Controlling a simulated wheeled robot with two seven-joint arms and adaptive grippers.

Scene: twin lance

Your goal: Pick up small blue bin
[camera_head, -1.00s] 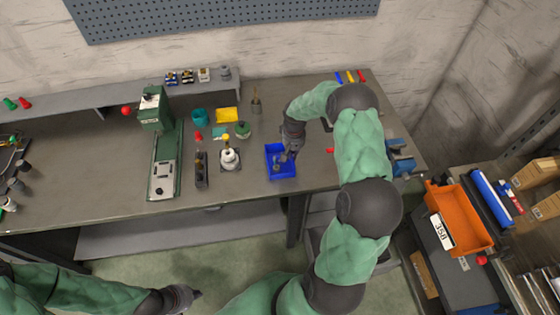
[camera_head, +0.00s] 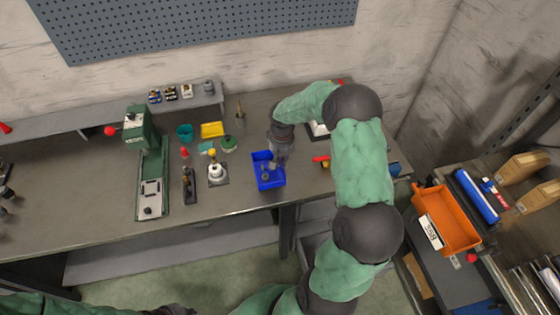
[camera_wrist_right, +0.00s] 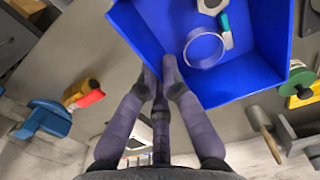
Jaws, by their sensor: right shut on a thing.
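The small blue bin (camera_head: 262,182) is near the front edge of the workbench, right of a white-topped round item. It also shows large in the wrist view (camera_wrist_right: 262,75), with a metal ring (camera_wrist_right: 222,48), a nut-like grey piece and a teal-and-white piece inside. My right gripper (camera_head: 277,158) is at the bin's back right side. In the wrist view its fingers (camera_wrist_right: 165,75) are closed on the bin's wall. I cannot tell whether the bin touches the bench. My left gripper (camera_head: 172,310) is only partly visible at the bottom edge, apart from the bin; its fingers are unclear.
A green press (camera_head: 150,165) and a white-topped item (camera_head: 217,173) stand left of the bin. Teal (camera_head: 184,131) and yellow (camera_head: 212,129) containers sit behind. A red-handled tool (camera_head: 321,159) lies to the right. An orange bin (camera_head: 447,215) is on the right-hand shelf.

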